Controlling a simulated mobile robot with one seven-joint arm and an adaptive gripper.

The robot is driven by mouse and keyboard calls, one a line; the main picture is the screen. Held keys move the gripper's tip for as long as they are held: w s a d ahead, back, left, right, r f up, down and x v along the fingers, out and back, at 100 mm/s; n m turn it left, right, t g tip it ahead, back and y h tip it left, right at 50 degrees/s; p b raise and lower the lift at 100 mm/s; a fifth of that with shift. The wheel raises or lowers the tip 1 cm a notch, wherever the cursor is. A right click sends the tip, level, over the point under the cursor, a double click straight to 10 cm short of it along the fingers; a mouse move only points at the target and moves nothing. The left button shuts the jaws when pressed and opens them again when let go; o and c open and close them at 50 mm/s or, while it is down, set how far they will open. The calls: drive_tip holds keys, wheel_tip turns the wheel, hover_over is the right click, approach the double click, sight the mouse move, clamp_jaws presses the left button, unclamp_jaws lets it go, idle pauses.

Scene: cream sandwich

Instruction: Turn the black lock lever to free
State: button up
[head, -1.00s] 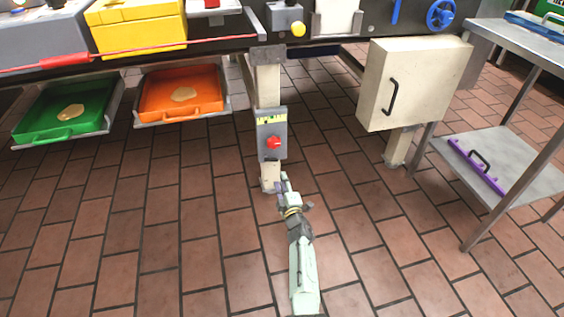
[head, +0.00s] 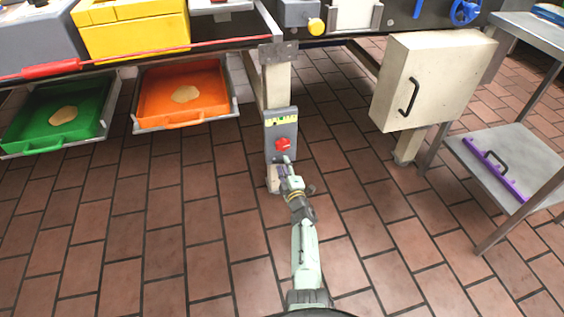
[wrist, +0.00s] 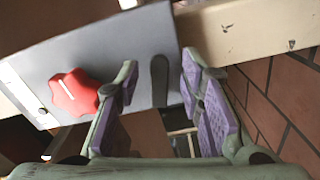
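The black lock lever (wrist: 159,82) is an upright bar with a rounded end on a grey panel (wrist: 130,45) in the wrist view. Beside it is a red star-shaped knob (wrist: 73,93) with a white line. My gripper (wrist: 160,72) is open, with one purple-padded finger on each side of the lever as seen from the wrist. I cannot tell whether the fingers touch it. In the head view the grey panel (head: 281,128) is on a cream post, and my gripper (head: 286,166) is at its lower end. The lever is hidden there.
Green tray (head: 60,115) and orange tray (head: 183,95) hang under the bench at left. A cream cabinet (head: 435,85) with a black handle stands right of the post. A metal shelf (head: 510,160) is further right. The tiled floor between is clear.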

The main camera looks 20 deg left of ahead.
drive_tip(key=shift+c, duration=0.5)
clamp_jaws()
